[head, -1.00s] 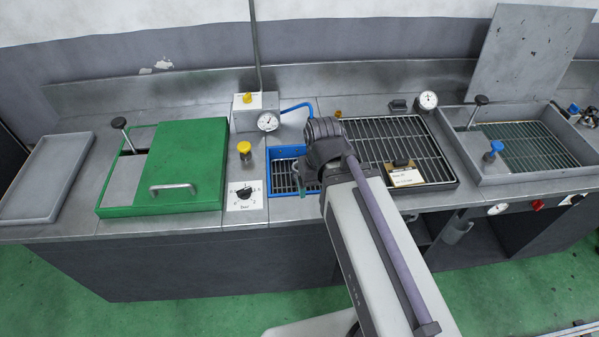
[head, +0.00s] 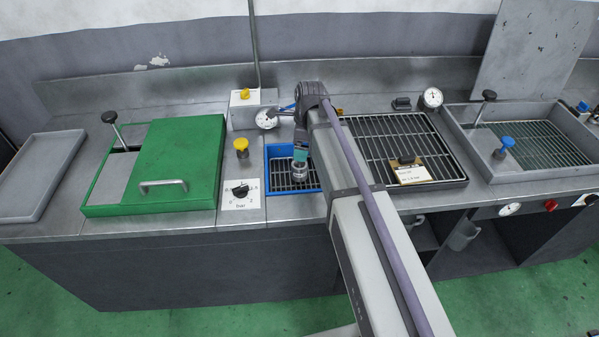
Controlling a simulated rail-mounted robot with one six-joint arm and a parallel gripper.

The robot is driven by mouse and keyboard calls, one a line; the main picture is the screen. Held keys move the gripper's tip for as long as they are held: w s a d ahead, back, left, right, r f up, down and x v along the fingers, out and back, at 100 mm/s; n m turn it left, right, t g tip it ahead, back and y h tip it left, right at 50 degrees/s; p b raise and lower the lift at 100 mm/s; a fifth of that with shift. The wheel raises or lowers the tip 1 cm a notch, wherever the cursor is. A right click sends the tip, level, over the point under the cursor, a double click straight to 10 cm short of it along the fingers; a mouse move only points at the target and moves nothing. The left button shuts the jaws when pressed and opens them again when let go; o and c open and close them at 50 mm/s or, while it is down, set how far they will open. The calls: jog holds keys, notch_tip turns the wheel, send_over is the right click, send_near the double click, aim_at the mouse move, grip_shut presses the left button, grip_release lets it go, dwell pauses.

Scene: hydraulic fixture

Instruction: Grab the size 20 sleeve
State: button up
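A small silvery cylindrical piece (head: 299,172), which looks like a sleeve, is in the blue-rimmed tray (head: 268,187). I can read no size on it. My gripper (head: 300,160) points down over this tray, with teal parts directly above the silvery piece. The fingertips are too small to make out, so I cannot tell whether they touch or hold it. My arm hides the tray's right side.
Left of the tray are a yellow knob (head: 241,146), a dial plate (head: 240,195) and a green lidded box (head: 180,165). A gauge (head: 266,118) stands behind. Right are a black grate tray (head: 388,140) with a labelled card (head: 411,174) and a grey basin (head: 487,168).

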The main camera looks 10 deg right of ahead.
aim_at(299, 164)
jog(key=f+b, duration=0.6)
jog(key=f, duration=0.1)
jog(key=a+f+b, duration=0.1)
jog(key=f+b, duration=0.2)
jog(key=shift+f, duration=0.25)
jog(key=shift+r, duration=0.25)
jog(key=c, duration=1.5)
jog(key=shift+o, duration=0.2)
jog(key=shift+r, duration=0.1)
